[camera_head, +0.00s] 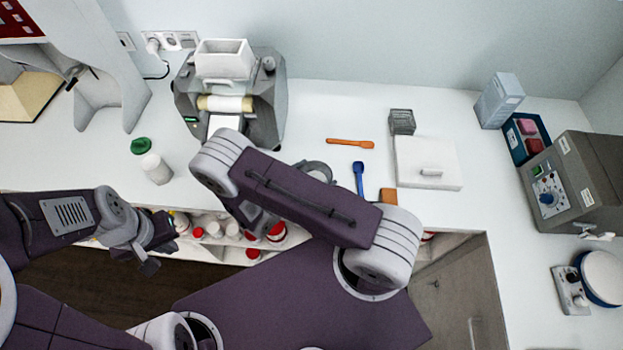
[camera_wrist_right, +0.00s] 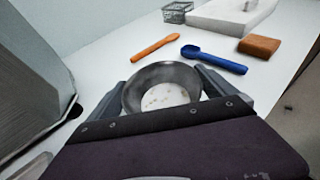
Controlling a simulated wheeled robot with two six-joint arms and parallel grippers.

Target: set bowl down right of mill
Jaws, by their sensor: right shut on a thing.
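The mill (camera_head: 268,100) is a grey machine with a white hopper on top, at the back of the counter in the head view. Part of its grey side (camera_wrist_right: 25,70) fills the left of the right wrist view. My right gripper (camera_wrist_right: 160,88) is shut on a dark grey bowl (camera_wrist_right: 162,72), with one finger at each side. The bowl has whitish, speckled contents. In the head view the bowl (camera_head: 317,167) shows only partly behind my right arm, right of the mill. My left gripper (camera_head: 154,254) is low at the left, by the counter's front edge; its opening is unclear.
An orange spatula (camera_head: 350,144), a blue spoon (camera_head: 358,178), a brown block (camera_head: 389,195), a wire basket (camera_head: 402,121) and a white lidded box (camera_head: 428,162) lie to the right. White jar (camera_head: 156,169) and green-capped jar (camera_head: 141,147) stand left. Bare counter lies around the spatula.

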